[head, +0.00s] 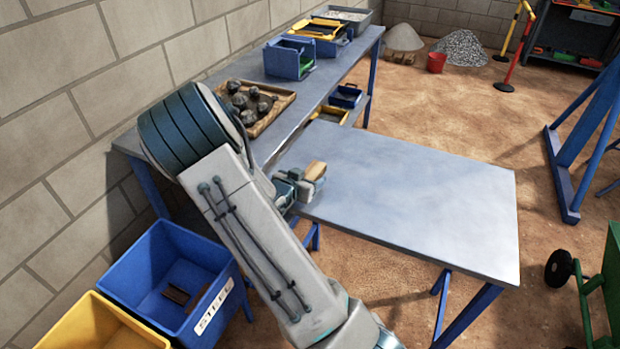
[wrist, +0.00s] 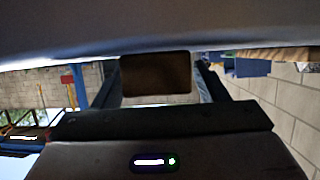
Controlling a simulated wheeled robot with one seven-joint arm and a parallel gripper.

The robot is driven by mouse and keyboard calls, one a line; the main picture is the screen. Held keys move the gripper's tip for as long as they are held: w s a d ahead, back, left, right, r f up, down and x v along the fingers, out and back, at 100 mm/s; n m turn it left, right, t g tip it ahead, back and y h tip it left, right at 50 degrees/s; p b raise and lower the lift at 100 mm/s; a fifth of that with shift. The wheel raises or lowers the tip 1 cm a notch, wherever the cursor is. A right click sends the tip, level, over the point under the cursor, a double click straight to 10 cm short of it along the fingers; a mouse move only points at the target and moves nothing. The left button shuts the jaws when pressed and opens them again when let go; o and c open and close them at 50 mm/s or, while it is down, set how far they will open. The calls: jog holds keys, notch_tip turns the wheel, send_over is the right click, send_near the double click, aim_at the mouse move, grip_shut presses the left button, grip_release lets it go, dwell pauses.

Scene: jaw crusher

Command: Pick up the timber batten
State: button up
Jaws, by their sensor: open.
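The timber batten (head: 315,170) shows as a short pale wooden end at the left edge of the grey metal table, just beyond my gripper (head: 302,186). Most of it is hidden by the gripper and arm. In the wrist view the batten (wrist: 155,75) is a dark brown block face between the two fingers of my gripper (wrist: 156,92). The fingers stand apart on either side of it, with a narrow gap visible at least on the left. My gripper is open and low beside the tabletop. Whether either finger touches the batten, I cannot tell.
The grey table (head: 430,205) is bare to the right. A tray of dark rocks (head: 250,108) and a blue bin (head: 288,60) stand on the bench along the wall. A blue STEEL crate (head: 175,275) and a yellow crate (head: 95,325) stand on the left.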

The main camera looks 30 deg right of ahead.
jog(key=c, duration=1.1)
jog(key=shift+r, duration=0.1)
